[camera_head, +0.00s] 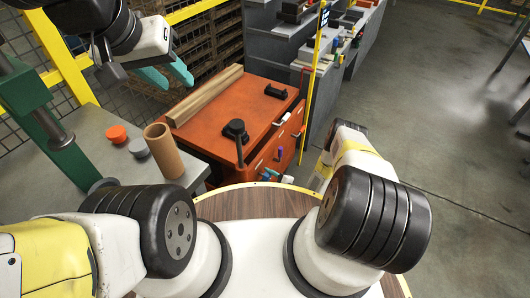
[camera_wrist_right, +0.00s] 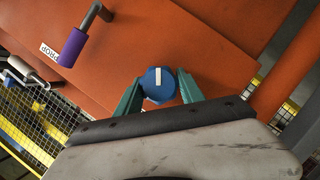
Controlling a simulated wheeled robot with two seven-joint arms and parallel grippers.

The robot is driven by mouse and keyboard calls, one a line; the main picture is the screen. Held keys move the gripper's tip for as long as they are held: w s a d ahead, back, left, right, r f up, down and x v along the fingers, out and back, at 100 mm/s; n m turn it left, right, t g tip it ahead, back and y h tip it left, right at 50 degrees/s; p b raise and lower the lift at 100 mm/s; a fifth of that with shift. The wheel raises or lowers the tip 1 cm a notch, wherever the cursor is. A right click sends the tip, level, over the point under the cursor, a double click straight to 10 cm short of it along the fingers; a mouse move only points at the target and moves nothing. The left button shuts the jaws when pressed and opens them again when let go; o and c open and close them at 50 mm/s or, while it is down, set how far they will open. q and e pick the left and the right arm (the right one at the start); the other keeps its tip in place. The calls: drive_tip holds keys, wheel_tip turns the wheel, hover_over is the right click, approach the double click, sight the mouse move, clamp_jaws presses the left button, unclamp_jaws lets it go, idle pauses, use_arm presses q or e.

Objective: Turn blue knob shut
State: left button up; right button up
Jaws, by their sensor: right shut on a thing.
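The blue knob (camera_wrist_right: 154,92) sits on the orange front panel of the cabinet. A white pointer line on its face runs roughly upright in the right wrist view. My right gripper (camera_wrist_right: 157,91) has its teal fingers on either side of the knob and is shut on it. In the head view the right gripper (camera_head: 268,174) is small and partly hidden at the cabinet's front, and the knob cannot be made out clearly. My left gripper (camera_head: 167,77) is open and empty, raised at the upper left, away from the cabinet.
A purple-sleeved handle (camera_wrist_right: 73,47) sticks out of the panel near a white label (camera_wrist_right: 48,50). The orange cabinet top (camera_head: 225,95) holds a wooden beam (camera_head: 205,96) and black fittings. A grey table (camera_head: 105,130) with a brown cylinder (camera_head: 164,151) stands left.

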drive_tip(key=o, duration=1.3)
drive_tip(key=shift+o, duration=0.2)
drive_tip(key=shift+s, duration=0.1)
drive_tip(key=v, duration=0.7)
drive_tip(key=shift+s+d, duration=0.25)
drive_tip(key=shift+d, duration=0.05)
